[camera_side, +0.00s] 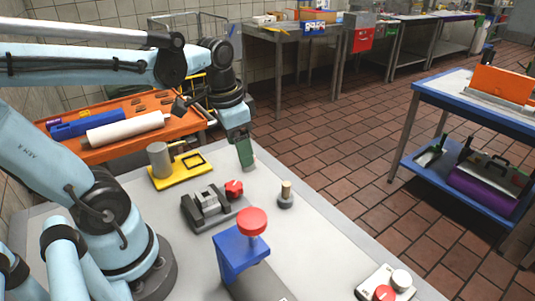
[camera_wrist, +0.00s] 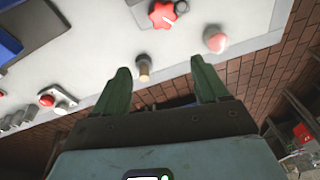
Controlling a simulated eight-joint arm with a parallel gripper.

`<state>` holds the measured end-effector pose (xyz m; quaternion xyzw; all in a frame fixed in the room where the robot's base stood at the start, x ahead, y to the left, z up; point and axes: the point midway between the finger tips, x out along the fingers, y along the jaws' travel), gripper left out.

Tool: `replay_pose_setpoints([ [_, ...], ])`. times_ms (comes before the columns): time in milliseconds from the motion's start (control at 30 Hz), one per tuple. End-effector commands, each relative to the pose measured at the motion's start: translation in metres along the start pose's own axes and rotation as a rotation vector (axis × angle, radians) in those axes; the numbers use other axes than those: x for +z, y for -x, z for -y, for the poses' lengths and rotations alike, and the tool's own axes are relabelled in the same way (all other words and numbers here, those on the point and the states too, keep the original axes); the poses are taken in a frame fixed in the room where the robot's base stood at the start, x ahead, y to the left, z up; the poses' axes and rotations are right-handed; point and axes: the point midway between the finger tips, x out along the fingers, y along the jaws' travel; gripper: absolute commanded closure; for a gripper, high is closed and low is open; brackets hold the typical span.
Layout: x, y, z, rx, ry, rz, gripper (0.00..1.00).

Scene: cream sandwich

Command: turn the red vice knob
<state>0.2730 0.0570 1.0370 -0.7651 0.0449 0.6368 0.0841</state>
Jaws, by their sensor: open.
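The red vice knob (camera_side: 234,189) sits at the end of the dark grey vice (camera_side: 208,208) on the light worktop.
A brass-topped peg (camera_side: 286,194) stands right of the knob. A blue block (camera_side: 240,250) with a big red knob (camera_side: 252,222) stands in front. A yellow plate (camera_side: 182,170) lies behind left. A button box (camera_side: 388,283) sits front right. A rounded red knob (camera_wrist: 215,42) shows in the wrist view.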

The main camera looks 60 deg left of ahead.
Motion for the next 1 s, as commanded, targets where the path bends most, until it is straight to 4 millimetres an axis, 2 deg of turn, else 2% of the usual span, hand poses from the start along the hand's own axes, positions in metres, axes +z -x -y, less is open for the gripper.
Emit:
replay_pose_setpoints([
  [500, -0.022, -0.008, -0.046, -0.017, 0.161, -0.372, 0.27],
  [1000, -0.025, -0.008, -0.053, -0.003, 0.193, -0.437, 0.27],
])
